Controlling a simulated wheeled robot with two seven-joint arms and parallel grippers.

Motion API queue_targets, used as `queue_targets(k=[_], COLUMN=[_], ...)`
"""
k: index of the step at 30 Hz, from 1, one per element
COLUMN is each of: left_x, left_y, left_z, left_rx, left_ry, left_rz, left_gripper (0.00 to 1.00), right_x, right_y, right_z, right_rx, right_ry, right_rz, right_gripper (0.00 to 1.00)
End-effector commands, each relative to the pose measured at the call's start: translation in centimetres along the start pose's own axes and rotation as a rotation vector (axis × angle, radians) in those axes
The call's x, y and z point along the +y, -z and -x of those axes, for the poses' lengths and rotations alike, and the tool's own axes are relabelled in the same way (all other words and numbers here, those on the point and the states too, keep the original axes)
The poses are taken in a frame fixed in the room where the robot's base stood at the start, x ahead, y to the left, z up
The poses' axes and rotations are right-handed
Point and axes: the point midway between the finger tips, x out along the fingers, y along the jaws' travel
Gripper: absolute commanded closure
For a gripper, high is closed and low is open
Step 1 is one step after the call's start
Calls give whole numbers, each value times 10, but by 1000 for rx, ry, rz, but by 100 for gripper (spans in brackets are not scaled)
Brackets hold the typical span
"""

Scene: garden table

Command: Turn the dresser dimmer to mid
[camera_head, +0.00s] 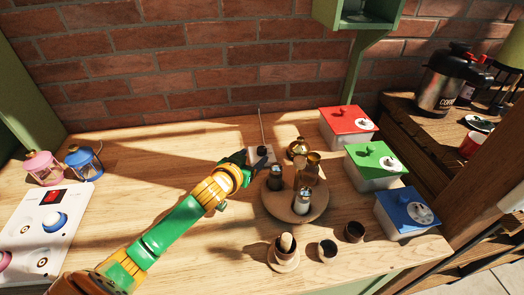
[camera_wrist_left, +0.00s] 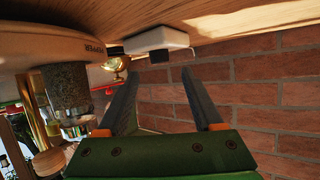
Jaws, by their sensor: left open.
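The dimmer (camera_head: 263,154) is a small white box with a dark knob. It sits on the table near the brick wall, and a thin cord rises from it. My left gripper (camera_head: 243,158) is right beside it on its left and partly covers it. In the left wrist view, the white dimmer box (camera_wrist_left: 158,39) appears upside down just beyond the fingers, with dark parts at its lower edge. There the left gripper (camera_wrist_left: 161,80) has its fingers apart with nothing between them. I cannot tell the knob's setting. My right gripper is not in view.
A round wooden tray (camera_head: 311,215) with shakers and brass pieces stands close right of the gripper. Red (camera_head: 349,127), green (camera_head: 375,164) and blue (camera_head: 405,211) lidded boxes line the right. Lanterns (camera_head: 82,163) and a white control panel (camera_head: 42,231) are left.

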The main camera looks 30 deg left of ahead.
Motion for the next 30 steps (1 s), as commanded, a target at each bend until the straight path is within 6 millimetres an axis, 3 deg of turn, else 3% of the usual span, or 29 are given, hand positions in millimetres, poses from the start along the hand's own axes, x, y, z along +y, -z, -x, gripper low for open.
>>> queue_targets(k=[3, 9, 21, 28, 30], left_x=[0, 0, 0, 0, 0], left_y=[0, 0, 1, 1, 1], left_z=[-23, -50, -58, -57, -57], left_rx=[1, 2, 3, 3, 3], left_ry=[2, 0, -1, -1, -1], left_rz=[1, 0, -1, -1, -1], left_gripper=[32, 32, 32, 94, 100], right_x=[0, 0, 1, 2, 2], right_y=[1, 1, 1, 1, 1], right_z=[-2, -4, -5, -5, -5], right_rx=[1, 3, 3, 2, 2], right_ry=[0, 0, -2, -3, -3], right_rz=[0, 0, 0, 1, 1], right_gripper=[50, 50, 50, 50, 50])
